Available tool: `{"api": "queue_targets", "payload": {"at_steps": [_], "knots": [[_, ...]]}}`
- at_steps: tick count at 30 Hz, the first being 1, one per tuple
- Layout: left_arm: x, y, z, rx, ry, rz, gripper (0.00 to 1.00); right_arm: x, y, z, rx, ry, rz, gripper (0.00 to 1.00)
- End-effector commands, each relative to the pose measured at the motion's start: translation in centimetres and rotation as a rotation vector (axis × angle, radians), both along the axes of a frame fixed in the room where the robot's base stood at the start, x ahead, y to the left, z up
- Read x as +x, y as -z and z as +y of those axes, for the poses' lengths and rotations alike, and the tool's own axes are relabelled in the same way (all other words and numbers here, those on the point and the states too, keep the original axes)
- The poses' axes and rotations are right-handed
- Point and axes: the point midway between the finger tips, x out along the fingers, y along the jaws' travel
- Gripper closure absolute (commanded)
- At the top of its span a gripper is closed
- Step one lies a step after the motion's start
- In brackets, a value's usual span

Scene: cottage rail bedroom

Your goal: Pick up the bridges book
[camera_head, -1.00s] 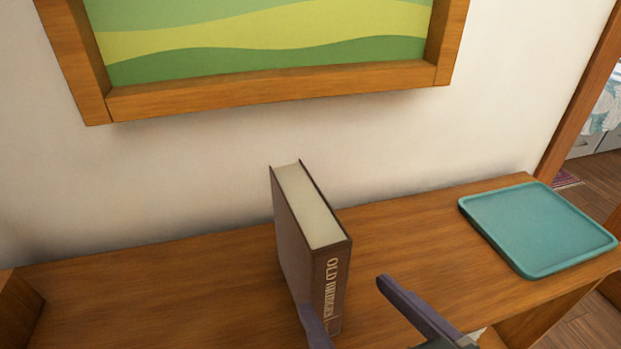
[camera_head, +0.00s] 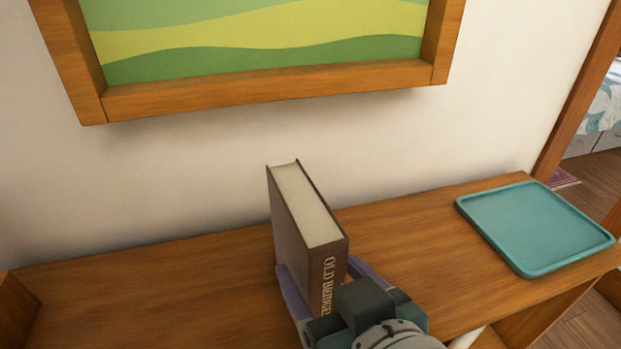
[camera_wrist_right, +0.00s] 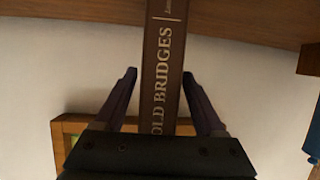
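The bridges book (camera_head: 303,235) is brown with "OLD BRIDGES" on its spine and stands upright on the wooden shelf top (camera_head: 180,290). My right gripper (camera_head: 322,272) is open around the book, with one purple-grey finger on each side of it. In the right wrist view the spine (camera_wrist_right: 165,70) runs between the two fingertips (camera_wrist_right: 160,78), with a gap visible on both sides. My left gripper is not in view.
A teal tray (camera_head: 535,226) lies on the shelf top to the right. A framed green picture (camera_head: 270,85) hangs on the wall behind. The shelf top left of the book is clear, up to a wooden block-like edge (camera_head: 15,310) at far left.

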Motion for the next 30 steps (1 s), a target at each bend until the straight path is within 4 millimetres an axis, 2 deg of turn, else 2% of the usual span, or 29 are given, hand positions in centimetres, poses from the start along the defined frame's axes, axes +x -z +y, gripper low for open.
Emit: {"api": "queue_targets", "payload": {"at_steps": [2, 18, 30], "knots": [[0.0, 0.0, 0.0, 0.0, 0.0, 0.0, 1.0, -0.02, 0.01, -0.01, 0.0, 0.0, 0.0, 0.39], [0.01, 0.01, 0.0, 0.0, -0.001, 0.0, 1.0, -0.03, 0.01, -0.01, 0.0, 0.0, 0.0, 0.99], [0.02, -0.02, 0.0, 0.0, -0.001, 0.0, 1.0, 0.09, -0.26, 0.04, 0.003, 0.0, -0.007, 1.0]]}}
